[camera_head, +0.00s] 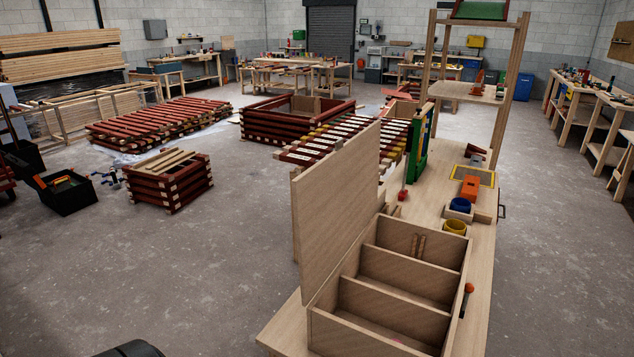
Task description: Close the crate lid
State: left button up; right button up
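The wooden crate (459,279) stands on the near part of the workbench, at the bottom centre-right. It is split into several compartments by wooden dividers. Its lid (336,205) is a plain wooden panel. The lid is open and stands nearly upright along the crate's left side, tilted slightly. Two small wooden pegs show inside the far compartment; the floors of the nearer compartments are partly hidden by the dividers. Neither of my grippers is in view.
An orange-knobbed lever (467,292) stands at the crate's right side. Behind the crate, the bench (485,250) holds a yellow cup (454,228), a blue cup (460,205) and an orange block (470,187). Stacked red battens (170,183) lie on the floor at left. Open floor lies left of the bench.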

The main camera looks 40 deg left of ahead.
aim_at(334, 199)
jog(key=i+j, duration=0.1)
jog(key=j, duration=2.25)
